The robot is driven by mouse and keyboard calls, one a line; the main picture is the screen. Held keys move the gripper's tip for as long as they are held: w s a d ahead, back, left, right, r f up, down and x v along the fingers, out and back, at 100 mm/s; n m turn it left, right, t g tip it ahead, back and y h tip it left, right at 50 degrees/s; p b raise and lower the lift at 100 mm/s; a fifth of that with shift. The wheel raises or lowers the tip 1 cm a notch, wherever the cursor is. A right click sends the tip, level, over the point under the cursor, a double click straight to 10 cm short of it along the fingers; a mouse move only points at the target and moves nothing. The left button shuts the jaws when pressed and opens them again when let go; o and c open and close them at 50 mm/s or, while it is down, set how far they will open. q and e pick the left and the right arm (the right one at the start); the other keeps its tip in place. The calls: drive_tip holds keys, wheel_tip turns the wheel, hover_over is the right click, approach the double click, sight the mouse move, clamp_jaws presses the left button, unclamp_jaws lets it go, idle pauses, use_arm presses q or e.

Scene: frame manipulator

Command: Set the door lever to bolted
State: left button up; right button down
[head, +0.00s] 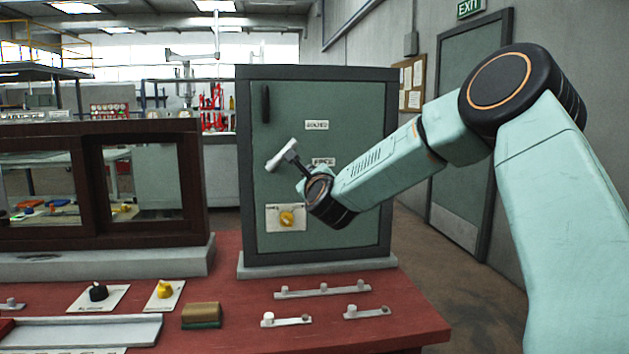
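A label reading BOLTED (317,125) is above right of the bar, and a second label (323,162) is partly covered by my arm. My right gripper (303,178) is at the stem; its fingers cannot be made out. My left gripper is out of view.
A dark vertical handle (266,104) and a yellow knob (287,218) on a pale plate are on the door. Small pegged strips (322,291), knobs and a block (201,314) lie on the red table (235,260). A dark framed window unit (145,130) stands left.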

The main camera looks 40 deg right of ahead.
drive_tip(key=v, duration=0.4)
drive_tip(key=shift+s+f, duration=0.1)
drive_tip(key=shift+s, duration=0.1)
drive_tip(key=shift+d+f, duration=0.1)
idle(0.4)
